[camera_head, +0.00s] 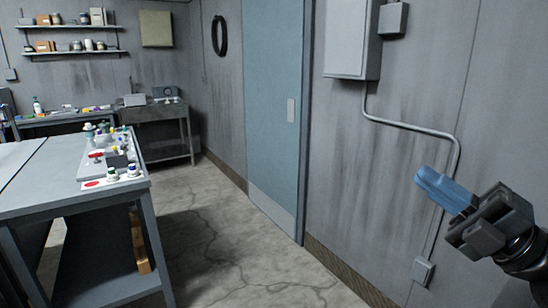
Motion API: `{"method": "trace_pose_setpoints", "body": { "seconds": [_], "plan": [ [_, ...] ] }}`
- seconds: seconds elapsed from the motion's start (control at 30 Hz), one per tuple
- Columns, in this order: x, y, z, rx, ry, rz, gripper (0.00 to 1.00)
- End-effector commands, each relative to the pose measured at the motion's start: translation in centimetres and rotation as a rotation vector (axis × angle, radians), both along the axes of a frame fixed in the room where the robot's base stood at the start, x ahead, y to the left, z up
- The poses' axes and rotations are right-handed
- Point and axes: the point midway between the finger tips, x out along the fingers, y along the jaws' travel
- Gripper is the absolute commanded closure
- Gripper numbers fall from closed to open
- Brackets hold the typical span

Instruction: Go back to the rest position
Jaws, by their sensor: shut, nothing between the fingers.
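My gripper (428,181) is at the right of the view, raised in front of the grey wall (410,95). Its blue fingers are together and point up and to the left, with nothing seen between them. The dark wrist behind it runs toward the lower right edge. The rest of my arm is out of view. The gripper is well apart from the table at the left, and nothing is seen touching it.
A grey table (70,196) with small bottles and a red-marked white card (93,184) stands at the left. A blue door (272,110) is in the wall. A grey box (350,38) and conduit (410,128) hang near my gripper. The cracked floor (225,245) between is clear.

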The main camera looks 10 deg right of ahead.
Motion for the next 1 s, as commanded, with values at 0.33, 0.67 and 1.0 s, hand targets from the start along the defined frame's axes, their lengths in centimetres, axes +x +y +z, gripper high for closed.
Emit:
{"method": "trace_pose_setpoints", "body": {
  "seconds": [0.33,0.67,1.0],
  "plan": [
    [-5.9,6.2,-1.7,0.61,-0.019,0.071,1.0],
    [-12.9,8.6,-8.3,1.076,0.198,0.018,1.0],
    [-22.6,9.6,-16.8,1.367,0.603,-0.132,1.0]
  ]
}}
